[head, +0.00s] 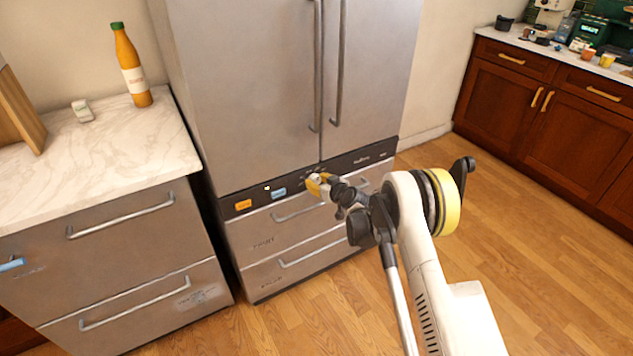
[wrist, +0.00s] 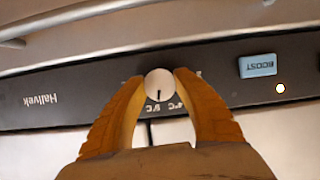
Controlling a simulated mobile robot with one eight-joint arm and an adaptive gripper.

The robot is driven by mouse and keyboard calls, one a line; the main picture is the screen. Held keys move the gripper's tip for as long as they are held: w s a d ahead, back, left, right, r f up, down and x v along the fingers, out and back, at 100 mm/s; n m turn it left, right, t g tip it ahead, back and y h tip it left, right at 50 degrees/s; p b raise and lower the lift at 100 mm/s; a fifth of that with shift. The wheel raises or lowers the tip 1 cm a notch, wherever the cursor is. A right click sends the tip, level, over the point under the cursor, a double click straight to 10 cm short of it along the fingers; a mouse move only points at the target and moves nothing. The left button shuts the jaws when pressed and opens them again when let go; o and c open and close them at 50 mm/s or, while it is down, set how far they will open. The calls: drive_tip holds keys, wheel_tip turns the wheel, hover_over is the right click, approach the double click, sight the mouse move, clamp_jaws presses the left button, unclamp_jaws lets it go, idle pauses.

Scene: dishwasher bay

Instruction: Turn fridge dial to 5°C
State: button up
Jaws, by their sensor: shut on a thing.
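The fridge's dark control strip (head: 345,163) runs below its two tall doors; it also shows in the wrist view (wrist: 90,91), upside down. A small round white dial (wrist: 159,82) sits on it. The dial's dark pointer line faces down in the wrist picture, towards temperature marks on the strip; these are small, partly covered and hard to read. It points between two marks, nearer the left one. My gripper (wrist: 160,80) has its yellow fingers closed on both sides of the dial. In the head view my gripper (head: 319,184) is against the strip and hides the dial.
A blue BOOST button (wrist: 257,65) and a small lit lamp (wrist: 280,88) sit beside the dial. An orange button (head: 243,205) is farther left on the strip. Drawer handles (head: 300,209) project below. A counter (head: 110,165) with a bottle (head: 131,68) stands left. The floor at right is clear.

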drive_tip(key=shift+m, duration=0.4)
drive_tip(key=shift+y, duration=0.3)
drive_tip(key=o, duration=1.2)
drive_tip(key=shift+c, duration=0.2)
drive_tip(key=v, duration=1.2)
drive_tip(key=shift+w+r, duration=0.15)
drive_tip(key=shift+r, duration=0.05)
